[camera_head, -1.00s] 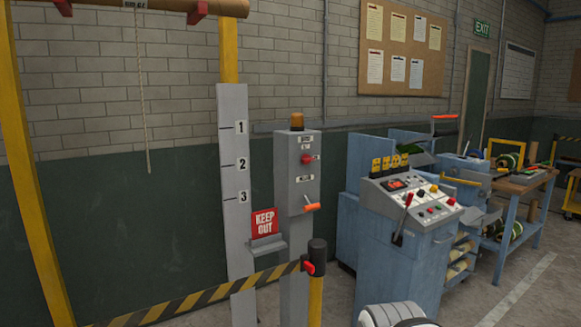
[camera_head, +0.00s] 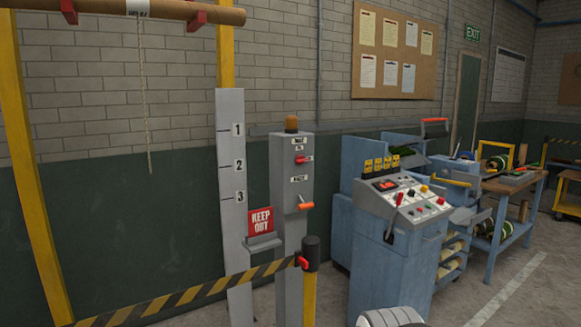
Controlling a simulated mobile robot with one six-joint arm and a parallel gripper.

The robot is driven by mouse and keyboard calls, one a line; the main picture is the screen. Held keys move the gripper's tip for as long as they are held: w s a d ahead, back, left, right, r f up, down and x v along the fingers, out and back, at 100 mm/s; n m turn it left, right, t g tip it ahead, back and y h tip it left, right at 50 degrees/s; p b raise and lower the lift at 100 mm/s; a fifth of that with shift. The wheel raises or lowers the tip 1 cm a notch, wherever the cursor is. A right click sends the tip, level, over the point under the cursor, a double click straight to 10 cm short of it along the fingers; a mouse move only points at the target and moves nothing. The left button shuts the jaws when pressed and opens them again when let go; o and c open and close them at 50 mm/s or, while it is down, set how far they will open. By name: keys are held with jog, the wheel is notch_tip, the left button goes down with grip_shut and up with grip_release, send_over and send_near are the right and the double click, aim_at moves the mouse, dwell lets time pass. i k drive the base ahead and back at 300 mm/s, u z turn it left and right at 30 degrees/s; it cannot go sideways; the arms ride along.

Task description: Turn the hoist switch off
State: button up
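A grey control post (camera_head: 292,240) stands by the wall with an amber beacon (camera_head: 291,124) on top. On its front face, a red switch (camera_head: 301,160) sits near the top between small white labels, and an orange-handled lever (camera_head: 305,205) sits lower down. The label text is too small to read surely, so I cannot tell which is the hoist switch or its setting. My gripper is not in view; only a white rounded part of my arm shows at the bottom edge.
A yellow-black barrier tape (camera_head: 190,295) runs to a post (camera_head: 310,265) in front of the control post. A red KEEP OUT sign (camera_head: 260,221) stands beside it. A blue control console (camera_head: 395,250) with levers and buttons is to the right. A rope (camera_head: 144,90) hangs at left.

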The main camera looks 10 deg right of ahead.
aim_at(300, 160)
jog(key=k, duration=1.1)
jog(key=z, duration=0.5)
jog(key=i, duration=2.35)
jog(key=u, duration=0.8)
